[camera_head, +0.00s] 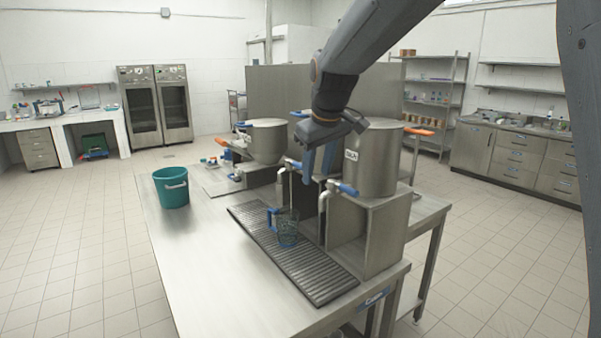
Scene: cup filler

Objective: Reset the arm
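My arm reaches in from the upper right. My gripper (318,165) points down in front of the metal dispensers, above and to the right of the cup. Its fingers show nearly edge-on, so I cannot tell whether it is open or shut. A clear cup (288,229) with a blue handle stands upright on the ribbed drip tray (322,279), apart from my gripper. It stands below a tap, and a thin pale line shows between the tap and the cup.
A large steel dispenser (372,165) with a blue-handled tap (343,188) stands on the right. Another steel pot (267,142) stands further back. A teal bucket (172,188) is on the left of the steel table (215,262). The table's front left is clear.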

